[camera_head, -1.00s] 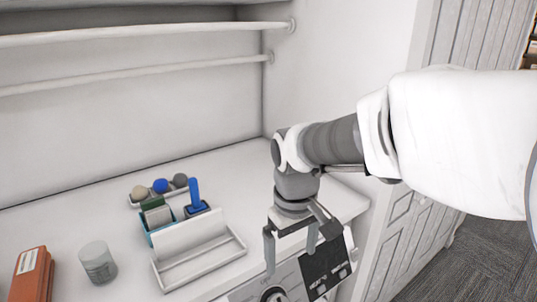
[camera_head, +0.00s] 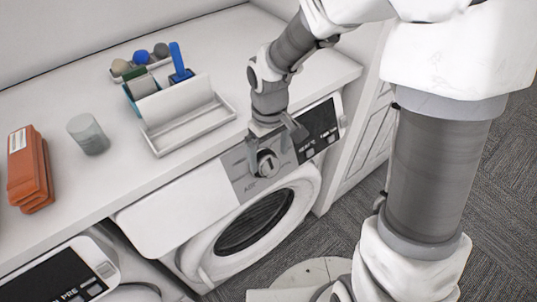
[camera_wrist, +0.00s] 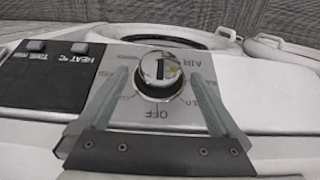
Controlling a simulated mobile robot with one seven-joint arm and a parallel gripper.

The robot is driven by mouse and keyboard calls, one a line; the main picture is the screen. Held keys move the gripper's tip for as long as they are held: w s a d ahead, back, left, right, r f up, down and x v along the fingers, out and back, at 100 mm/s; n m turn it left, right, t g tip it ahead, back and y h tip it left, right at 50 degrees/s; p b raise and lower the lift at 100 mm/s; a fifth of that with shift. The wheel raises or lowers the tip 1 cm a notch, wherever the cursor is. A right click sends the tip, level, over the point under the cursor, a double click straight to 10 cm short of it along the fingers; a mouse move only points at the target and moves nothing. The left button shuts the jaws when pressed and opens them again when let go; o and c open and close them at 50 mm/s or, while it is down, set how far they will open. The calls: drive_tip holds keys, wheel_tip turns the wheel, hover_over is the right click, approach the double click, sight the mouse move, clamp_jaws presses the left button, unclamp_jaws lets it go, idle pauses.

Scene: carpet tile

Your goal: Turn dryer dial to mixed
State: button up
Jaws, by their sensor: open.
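The dryer (camera_head: 185,205) is a white front-loader under the counter. Its round silver dial (camera_head: 266,163) sits on a grey panel (camera_head: 240,180). In the wrist view the dial (camera_wrist: 160,75) carries a dark line pointing to the picture's top. OFF shows below it and AIR at the upper right; the other labels are too blurred to read, and I cannot make out "mixed". My gripper (camera_head: 270,160) is open, pointing down at the panel, with one finger on either side of the dial. In the wrist view my gripper (camera_wrist: 161,78) has visible gaps between its fingers and the dial.
A black display (camera_head: 318,128) with buttons adjoins the dial panel. On the counter (camera_head: 60,190) above stand a white tray (camera_head: 195,130), a grey jar (camera_head: 88,134) and orange boxes (camera_head: 30,168). A second machine (camera_head: 70,275) is at lower left. Carpet (camera_head: 505,200) lies at right.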

sight(269, 161)
drive_tip(key=shift+f, duration=2)
drive_tip(key=c, duration=1.2)
drive_tip(key=shift+r, duration=0.1)
drive_tip(key=shift+c, duration=0.3)
